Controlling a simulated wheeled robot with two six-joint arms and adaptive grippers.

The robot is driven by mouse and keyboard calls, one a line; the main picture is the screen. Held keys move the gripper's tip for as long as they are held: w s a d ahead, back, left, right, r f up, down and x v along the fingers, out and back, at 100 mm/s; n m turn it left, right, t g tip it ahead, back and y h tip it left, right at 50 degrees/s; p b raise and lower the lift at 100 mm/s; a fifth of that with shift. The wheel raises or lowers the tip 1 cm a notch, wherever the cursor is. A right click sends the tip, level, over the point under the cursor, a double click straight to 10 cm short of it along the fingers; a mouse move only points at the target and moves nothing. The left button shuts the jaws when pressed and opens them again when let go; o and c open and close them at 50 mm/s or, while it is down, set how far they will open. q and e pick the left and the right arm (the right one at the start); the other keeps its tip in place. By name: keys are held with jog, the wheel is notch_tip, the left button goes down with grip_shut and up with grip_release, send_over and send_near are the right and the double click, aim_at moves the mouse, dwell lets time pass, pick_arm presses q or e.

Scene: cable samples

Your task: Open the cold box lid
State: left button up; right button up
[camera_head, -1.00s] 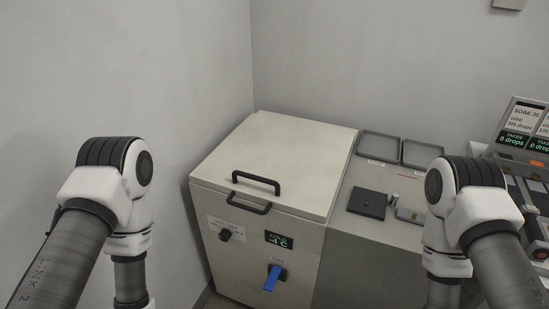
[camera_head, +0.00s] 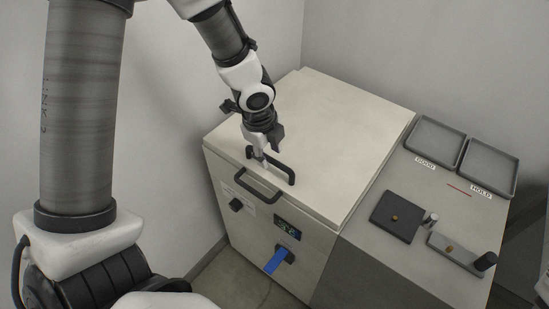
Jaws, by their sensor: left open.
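The cold box (camera_head: 265,230) is a cream chest against the wall, with a flat lid (camera_head: 345,125) that is shut. My right gripper is out of view.
On the counter at right are two grey trays (camera_head: 435,142) (camera_head: 488,166), a dark square plate (camera_head: 396,217) and a metal fixture (camera_head: 455,252). Walls close in behind and left.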

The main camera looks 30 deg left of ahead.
pick_arm(q)
jog(key=shift+w+f, duration=0.3)
jog(key=shift+f, duration=0.35)
jog(key=shift+w+f, duration=0.25)
jog(key=shift+f, duration=0.35)
jog(key=shift+s+r, duration=0.15)
jog(key=shift+s, duration=0.05)
jog(key=shift+c, duration=0.6)
grip_shut()
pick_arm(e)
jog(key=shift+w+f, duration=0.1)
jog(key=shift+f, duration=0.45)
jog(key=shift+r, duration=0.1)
